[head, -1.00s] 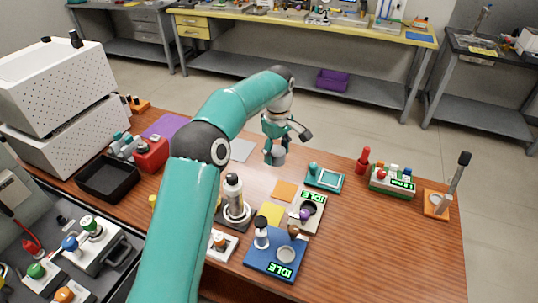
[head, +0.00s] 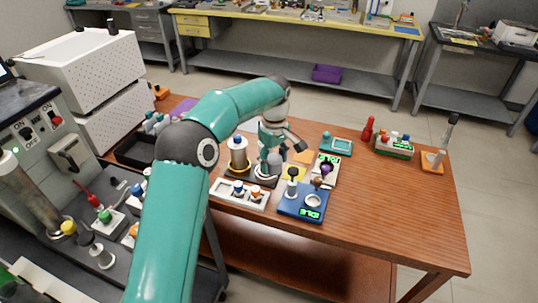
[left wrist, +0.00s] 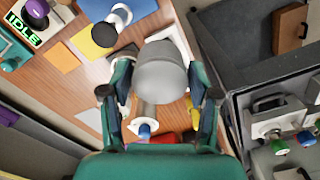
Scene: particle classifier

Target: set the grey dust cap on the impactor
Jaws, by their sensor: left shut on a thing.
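My left gripper (head: 271,163) is shut on the grey dust cap. In the left wrist view the cap (left wrist: 162,82) is a smooth grey rounded cup between the two fingers (left wrist: 160,100). In the head view the gripper is low over the bench, just right of an upright metal cylinder (head: 238,157) with a dark band and a gold ring at its foot. A pale round piece (head: 263,172) shows under the gripper on the same dark base. I cannot tell which of these is the impactor, or whether the cap touches anything. My right gripper is not in view.
A white tray with knobs (head: 239,194) and a blue device with a lit display (head: 303,204) stand in front. A white device (head: 325,168) and teal device (head: 337,144) lie to the right. The bench's right front (head: 400,215) is clear.

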